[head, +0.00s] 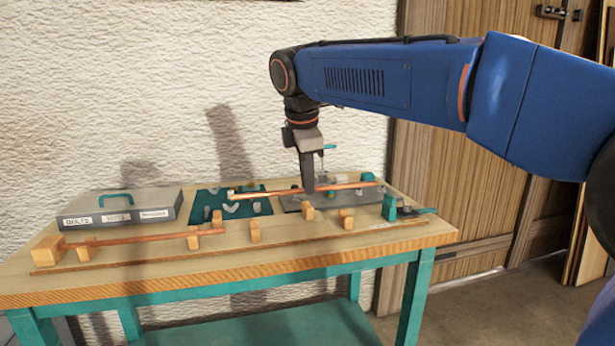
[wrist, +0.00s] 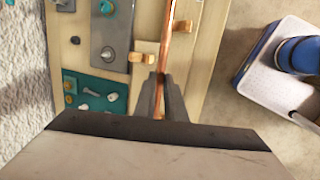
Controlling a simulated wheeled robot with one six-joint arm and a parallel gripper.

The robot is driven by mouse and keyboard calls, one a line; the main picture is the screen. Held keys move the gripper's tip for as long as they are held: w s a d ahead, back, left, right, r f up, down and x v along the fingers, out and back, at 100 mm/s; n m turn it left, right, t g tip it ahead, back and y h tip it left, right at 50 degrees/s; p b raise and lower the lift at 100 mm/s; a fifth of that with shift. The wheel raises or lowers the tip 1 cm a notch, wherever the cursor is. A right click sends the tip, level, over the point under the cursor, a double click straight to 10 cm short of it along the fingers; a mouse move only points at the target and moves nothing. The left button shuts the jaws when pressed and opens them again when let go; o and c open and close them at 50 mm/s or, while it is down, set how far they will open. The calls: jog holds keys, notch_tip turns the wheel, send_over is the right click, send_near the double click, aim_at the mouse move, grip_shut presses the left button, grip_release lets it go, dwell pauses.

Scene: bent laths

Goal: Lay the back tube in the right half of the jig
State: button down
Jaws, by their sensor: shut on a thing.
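My gripper (head: 308,190) is shut on a copper tube (head: 345,186), gripping it near its middle and holding it raised, roughly along the table. In the wrist view my gripper (wrist: 165,90) points down and the tube (wrist: 174,40) runs up the picture, passing between two wooden blocks. The jig seems to be the row of wooden blocks along the table's front. Its right part has blocks (head: 254,231) and (head: 346,218), with a teal clamp (head: 389,208) at the right end. Another copper tube (head: 140,239) lies across the left blocks. Any contact below the held tube is unclear.
A grey plate (wrist: 100,52) with fittings lies behind the blocks. Left of it in the head view is a teal mat (head: 203,207) with small parts. A grey labelled case (head: 120,203) stands at the table's back left. A wall is behind. A thin strip (head: 230,256) edges the front.

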jog(key=shift+f, duration=3.15)
jog(key=shift+f, duration=0.7)
jog(key=c, duration=1.7)
grip_release()
jog(key=shift+c, duration=0.2)
jog(key=shift+r, duration=0.1)
notch_tip(320, 180, up, 7)
jog(key=shift+d, duration=0.1)
